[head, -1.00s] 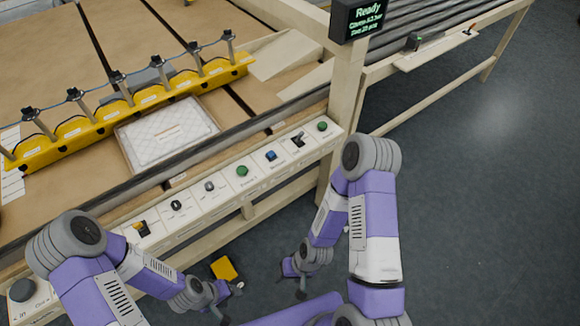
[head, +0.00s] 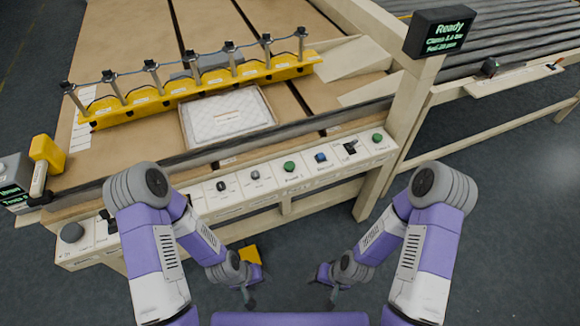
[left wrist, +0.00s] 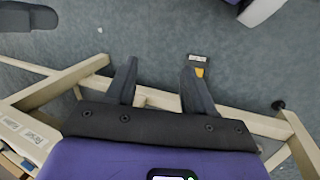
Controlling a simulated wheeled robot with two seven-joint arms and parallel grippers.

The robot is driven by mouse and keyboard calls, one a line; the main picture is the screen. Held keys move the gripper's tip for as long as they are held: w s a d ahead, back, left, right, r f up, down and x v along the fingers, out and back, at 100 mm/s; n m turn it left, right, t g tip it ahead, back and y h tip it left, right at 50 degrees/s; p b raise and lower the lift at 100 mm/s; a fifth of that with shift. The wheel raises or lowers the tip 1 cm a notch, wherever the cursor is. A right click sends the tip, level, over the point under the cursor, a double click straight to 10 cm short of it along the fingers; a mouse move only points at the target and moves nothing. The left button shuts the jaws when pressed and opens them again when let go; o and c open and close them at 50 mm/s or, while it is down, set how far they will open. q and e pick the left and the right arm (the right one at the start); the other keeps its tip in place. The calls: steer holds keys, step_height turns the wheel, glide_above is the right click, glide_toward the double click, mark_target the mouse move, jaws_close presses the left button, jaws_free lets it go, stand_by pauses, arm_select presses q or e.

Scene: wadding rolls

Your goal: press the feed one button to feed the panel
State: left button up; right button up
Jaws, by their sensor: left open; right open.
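A control strip (head: 270,176) runs along the front of the machine table. It carries a green button (head: 290,166) in the middle, whose small label seems to read Feed 1, and another green button (head: 377,138) at its right end. A white quilted panel (head: 228,117) lies flat on the table behind the strip. My left gripper (head: 250,298) hangs low in front of the table, apart from the strip; its open, empty fingers show in the left wrist view (left wrist: 160,85). My right gripper (head: 333,294) also hangs low, open, away from the buttons.
A dark display (head: 440,32) on a post reads Ready. A yellow clamp bar (head: 190,90) with several posts spans the table. A blue button (head: 321,157) and a black switch (head: 350,148) sit between the green buttons. A yellow object (head: 249,255) lies low below the strip.

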arm_select(q)
jaws_close()
stand_by(0.6)
stand_by(0.9)
